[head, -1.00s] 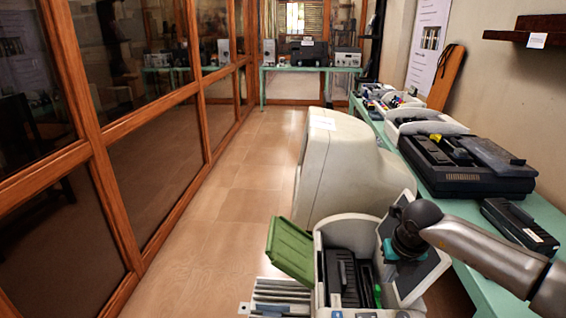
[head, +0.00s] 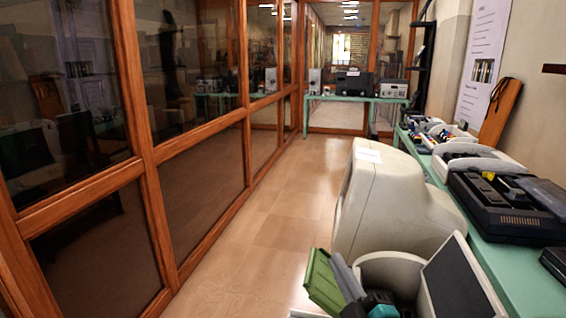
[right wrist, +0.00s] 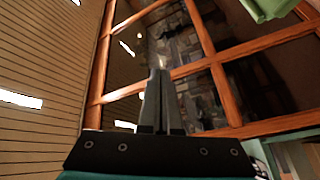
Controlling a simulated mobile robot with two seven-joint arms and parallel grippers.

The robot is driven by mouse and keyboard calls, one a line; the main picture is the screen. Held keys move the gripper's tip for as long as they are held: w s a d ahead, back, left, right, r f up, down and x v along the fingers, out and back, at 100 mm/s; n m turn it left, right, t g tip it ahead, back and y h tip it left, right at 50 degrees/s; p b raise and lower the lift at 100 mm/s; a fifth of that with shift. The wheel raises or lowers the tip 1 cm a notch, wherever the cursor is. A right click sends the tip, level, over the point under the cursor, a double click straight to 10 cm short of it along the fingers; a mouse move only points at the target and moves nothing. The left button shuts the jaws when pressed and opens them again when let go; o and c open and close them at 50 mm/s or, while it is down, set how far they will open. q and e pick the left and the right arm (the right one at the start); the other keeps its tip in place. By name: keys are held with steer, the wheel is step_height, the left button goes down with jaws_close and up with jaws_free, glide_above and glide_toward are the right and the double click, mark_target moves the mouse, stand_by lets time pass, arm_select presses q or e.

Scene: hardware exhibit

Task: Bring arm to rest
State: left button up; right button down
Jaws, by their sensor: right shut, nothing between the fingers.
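My right gripper (head: 346,277) is low in the head view, beside a green flap, with its teal and dark wrist behind it at the bottom edge. In the right wrist view its two grey fingers (right wrist: 160,100) lie together, with nothing between them. They point toward wood-framed glass, with the slatted ceiling at left. Most of the right arm is out of the head view. My left gripper is not in view.
An off-white bin with a green flap (head: 322,280) stands close in front. A large beige monitor casing (head: 385,205) is behind it. A green table (head: 500,265) with black devices runs along the right. Framed glass (head: 205,195) lines the left; the floor (head: 265,245) between is clear.

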steer(key=s+d+f+m+g+h, duration=0.6)
steer(key=s+d+f+m+h, duration=0.2)
steer(key=f+m, duration=0.3)
steer(key=s+a+f+m+g+y, duration=0.1)
steer(key=s+f+g, duration=0.4)
steer(key=s, duration=0.4)
steer(key=s+a+f+m+g+y, duration=0.15)
steer(key=s+f+g, duration=0.25)
steer(key=s, duration=0.5)
step_height(320, 180, down, 24)
steer(key=s+g, duration=0.2)
steer(key=s, duration=0.1)
steer(key=s+d+f+n+g, duration=0.1)
steer(key=s+d+f, duration=0.2)
steer(key=s+f, duration=0.9)
steer(key=s, duration=0.2)
steer(key=shift+s+f, duration=0.15)
steer(key=shift+s, duration=0.15)
